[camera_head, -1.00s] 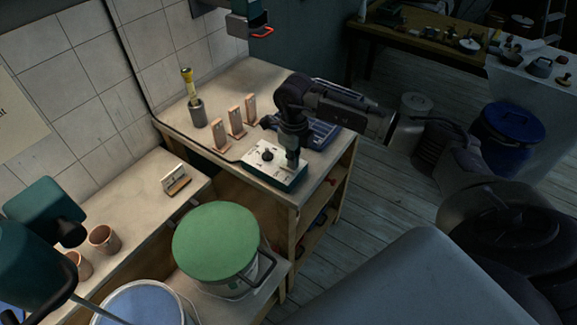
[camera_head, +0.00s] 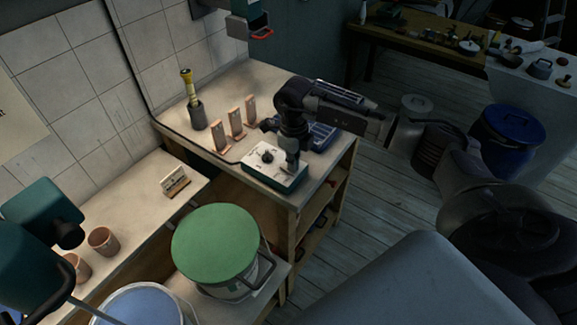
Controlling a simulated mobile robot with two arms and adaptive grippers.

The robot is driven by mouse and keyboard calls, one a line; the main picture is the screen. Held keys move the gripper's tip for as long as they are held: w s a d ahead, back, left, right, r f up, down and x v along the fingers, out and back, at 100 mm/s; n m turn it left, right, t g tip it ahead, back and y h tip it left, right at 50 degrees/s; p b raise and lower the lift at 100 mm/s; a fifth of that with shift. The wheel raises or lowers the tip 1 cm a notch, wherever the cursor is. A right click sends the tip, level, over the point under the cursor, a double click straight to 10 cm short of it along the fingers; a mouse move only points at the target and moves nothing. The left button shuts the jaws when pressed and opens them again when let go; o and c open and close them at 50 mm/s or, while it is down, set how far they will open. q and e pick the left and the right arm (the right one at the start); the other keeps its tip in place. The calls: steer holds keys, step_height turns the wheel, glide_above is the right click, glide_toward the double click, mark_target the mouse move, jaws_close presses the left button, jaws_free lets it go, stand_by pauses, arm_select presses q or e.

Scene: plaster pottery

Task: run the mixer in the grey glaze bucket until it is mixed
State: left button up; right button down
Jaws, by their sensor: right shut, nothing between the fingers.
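A teal mixer (camera_head: 42,212) stands at the left edge. Its thin shaft (camera_head: 88,310) slants toward a bucket with a blue-grey surface (camera_head: 143,303), cut off by the bottom edge. I cannot tell whether that surface is turning. A control box (camera_head: 262,158) with a pale top, a dark knob and teal sides sits on the wooden bench. My right gripper (camera_head: 291,166) points down at the right part of the box top. It is shut and empty, and its fingertips are at or just above the panel. They hide what lies under them. My left gripper is out of view.
A bucket with a green top (camera_head: 216,244) stands in front of the bench. Upright tan pieces (camera_head: 236,124) and a grey holder with a yellow-handled tool (camera_head: 197,115) stand behind the box. Terracotta cups (camera_head: 103,241) are on the left shelf.

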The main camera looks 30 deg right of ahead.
steer(key=shift+r+p, duration=1.75)
steer(key=shift+r, duration=1.55)
